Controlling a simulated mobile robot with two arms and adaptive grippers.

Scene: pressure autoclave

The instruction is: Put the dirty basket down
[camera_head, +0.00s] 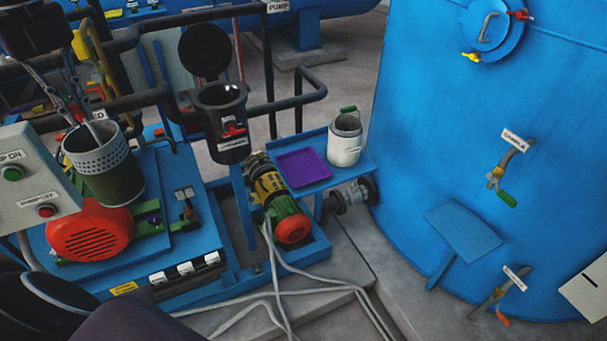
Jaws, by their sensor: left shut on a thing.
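The dirty basket (108,180) is at the left, a dark green cup with a grey perforated band around its top. My left gripper (88,122) reaches down from the upper left and is shut on the basket at its rim. The basket is upright and appears in front of the blue pump skid and the red motor; I cannot tell how high it hangs above them. My right gripper is not in view.
A black strainer pot (222,122) stands with its round lid (205,50) open. A purple tray (302,168) lies on a blue shelf beside a white bucket (345,148). A control box (30,185), red motor (88,235) and large blue tank (450,120) surround the area.

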